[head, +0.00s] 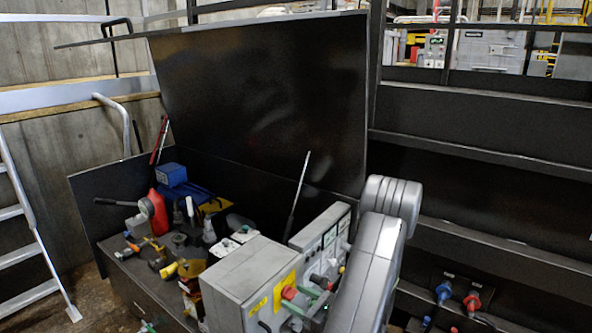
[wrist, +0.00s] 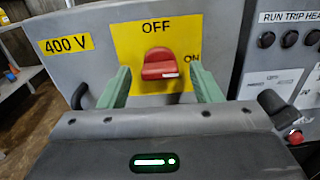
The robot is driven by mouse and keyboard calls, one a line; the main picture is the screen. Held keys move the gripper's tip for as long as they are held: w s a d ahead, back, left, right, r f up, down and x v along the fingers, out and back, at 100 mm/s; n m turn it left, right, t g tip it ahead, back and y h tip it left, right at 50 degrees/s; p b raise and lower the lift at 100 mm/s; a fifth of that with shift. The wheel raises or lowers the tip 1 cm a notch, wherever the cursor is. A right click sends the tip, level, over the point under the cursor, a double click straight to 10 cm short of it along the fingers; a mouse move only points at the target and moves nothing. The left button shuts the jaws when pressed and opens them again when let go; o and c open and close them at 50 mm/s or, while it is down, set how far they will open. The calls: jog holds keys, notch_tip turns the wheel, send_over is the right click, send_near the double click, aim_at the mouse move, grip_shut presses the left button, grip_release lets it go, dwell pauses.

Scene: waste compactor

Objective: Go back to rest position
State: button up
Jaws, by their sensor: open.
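In the wrist view my gripper (wrist: 160,82) is open, its two green fingers apart on either side of a red switch handle (wrist: 160,64). The handle sits on a yellow plate (wrist: 128,45), below the word OFF and left of the word ON. I cannot tell whether the fingers touch it. In the head view my gripper (head: 304,300) is at the front of the grey switch box (head: 242,278), by the red handle (head: 289,292). My arm hides part of the area to the right.
A grey control panel (head: 322,238) with buttons stands right behind the box. Cluttered tools and a red can (head: 157,212) lie to the left under a raised black lid (head: 262,105). Blue (head: 444,292) and red (head: 472,301) connectors sit at lower right. A ladder (head: 32,235) stands far left.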

jog(key=n, duration=0.2)
jog(key=n+b, duration=0.1)
jog(key=n, duration=0.4)
jog(key=shift+w+a, duration=0.25)
jog(key=shift+a, duration=0.05)
jog(key=n, duration=0.3)
jog(key=shift+n, duration=0.3)
jog(key=n+p, duration=0.1)
jog(key=n, duration=0.2)
jog(key=shift+n, duration=0.4)
jog(key=shift+s+d, duration=0.35)
jog(key=shift+d, duration=0.15)
